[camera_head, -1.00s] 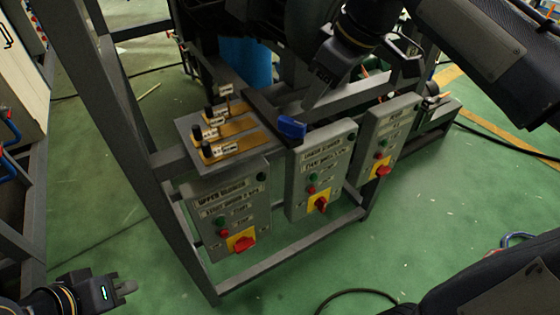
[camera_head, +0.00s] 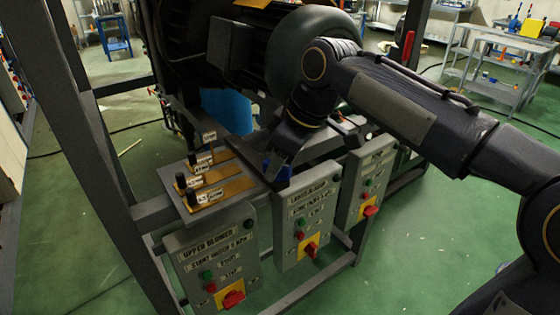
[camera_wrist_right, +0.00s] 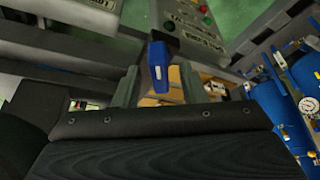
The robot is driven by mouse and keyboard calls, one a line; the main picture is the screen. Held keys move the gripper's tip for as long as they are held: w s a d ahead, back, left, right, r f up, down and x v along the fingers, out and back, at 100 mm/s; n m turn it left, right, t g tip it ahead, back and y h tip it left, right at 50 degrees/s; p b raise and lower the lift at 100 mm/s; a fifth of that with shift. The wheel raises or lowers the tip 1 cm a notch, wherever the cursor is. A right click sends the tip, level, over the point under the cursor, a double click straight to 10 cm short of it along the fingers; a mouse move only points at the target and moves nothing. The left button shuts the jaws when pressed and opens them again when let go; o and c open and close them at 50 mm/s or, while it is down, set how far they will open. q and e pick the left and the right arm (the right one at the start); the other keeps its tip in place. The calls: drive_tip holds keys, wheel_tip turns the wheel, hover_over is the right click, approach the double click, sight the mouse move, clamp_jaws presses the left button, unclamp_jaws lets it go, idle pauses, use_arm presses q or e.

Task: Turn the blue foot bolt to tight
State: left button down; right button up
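The blue foot bolt (camera_head: 284,172) shows in the head view at the frame's top bar, just behind the lower-switch box, partly hidden by my right gripper (camera_head: 277,160). In the right wrist view the bolt (camera_wrist_right: 158,61) is a blue handle between the two fingers of my right gripper (camera_wrist_right: 160,84). My left gripper is not in view.
Control boxes with red knobs on yellow plates hang on the frame: left (camera_head: 214,262), middle (camera_head: 306,214) and right (camera_head: 366,185). Several black-topped valves stand on a brass-strip panel (camera_head: 217,186) left of the bolt. A large dark motor (camera_head: 255,50) is close above.

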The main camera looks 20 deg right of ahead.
clamp_jaws()
